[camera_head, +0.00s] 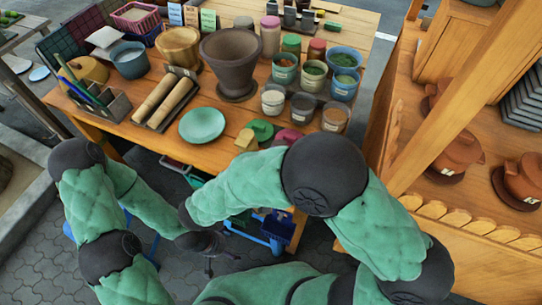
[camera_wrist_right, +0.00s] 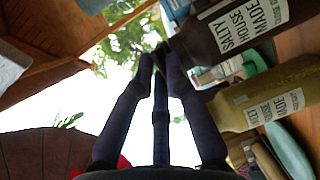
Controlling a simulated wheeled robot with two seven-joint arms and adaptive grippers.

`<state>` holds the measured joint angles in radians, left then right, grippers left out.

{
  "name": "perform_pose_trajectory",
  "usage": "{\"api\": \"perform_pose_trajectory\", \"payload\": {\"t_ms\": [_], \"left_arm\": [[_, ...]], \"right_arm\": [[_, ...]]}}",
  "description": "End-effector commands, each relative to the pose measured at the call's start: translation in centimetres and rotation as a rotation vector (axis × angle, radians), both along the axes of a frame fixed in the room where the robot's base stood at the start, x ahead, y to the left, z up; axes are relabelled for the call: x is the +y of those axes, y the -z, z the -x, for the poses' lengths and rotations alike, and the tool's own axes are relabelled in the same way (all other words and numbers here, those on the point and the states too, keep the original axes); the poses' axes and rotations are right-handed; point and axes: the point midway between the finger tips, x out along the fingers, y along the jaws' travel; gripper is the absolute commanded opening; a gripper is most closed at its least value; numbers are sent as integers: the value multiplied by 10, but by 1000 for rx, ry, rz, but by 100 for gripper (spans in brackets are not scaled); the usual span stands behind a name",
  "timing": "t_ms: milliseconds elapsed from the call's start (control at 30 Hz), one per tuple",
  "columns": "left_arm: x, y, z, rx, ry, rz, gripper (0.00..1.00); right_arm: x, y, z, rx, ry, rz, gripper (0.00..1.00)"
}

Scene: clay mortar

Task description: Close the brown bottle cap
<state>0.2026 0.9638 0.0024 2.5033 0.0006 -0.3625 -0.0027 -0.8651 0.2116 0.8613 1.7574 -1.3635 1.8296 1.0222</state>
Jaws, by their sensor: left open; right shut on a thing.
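In the right wrist view, a dark brown bottle (camera_wrist_right: 235,30) with a white "SALTY HOUSE MADE" label lies sideways across the upper right, its narrow end toward my fingertips. My right gripper (camera_wrist_right: 161,55) is shut on a small dark thing at that end, apparently the brown bottle cap. The fingertips cover most of it, and I cannot tell whether it sits on the neck. In the head view I cannot make out the bottle, the cap or the right gripper. My left gripper (camera_head: 212,250) is open and low in front of the table, apart from the tabletop.
A yellow bottle (camera_wrist_right: 268,95) stands beside the brown one in the wrist view. In the head view, the wooden table (camera_head: 165,150) holds a large brown mortar (camera_head: 232,60), a green plate (camera_head: 202,125) and several jars and bowls. A wooden shelf (camera_head: 470,130) with clay pots stands at right.

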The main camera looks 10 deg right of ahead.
Motion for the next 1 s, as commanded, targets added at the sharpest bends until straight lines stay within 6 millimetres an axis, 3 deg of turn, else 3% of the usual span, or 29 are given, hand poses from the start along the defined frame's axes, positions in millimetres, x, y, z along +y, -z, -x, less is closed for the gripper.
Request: {"api": "perform_pose_trajectory", "payload": {"t_ms": [300, 333, 400, 767, 1000], "left_arm": [[0, 0, 0, 0, 0, 0, 100], [0, 0, 0, 0, 0, 0, 100], [0, 0, 0, 0, 0, 0, 100], [0, 0, 0, 0, 0, 0, 100], [0, 0, 0, 0, 0, 0, 100]], "right_arm": [[0, 3, 0, 7, -2, 1, 0], [0, 3, 0, 7, -1, 0, 17], [0, 2, 0, 6, -1, 0, 37], [0, -1, 0, 0, -1, -1, 37], [0, -29, 0, -3, 0, -5, 37]]}}
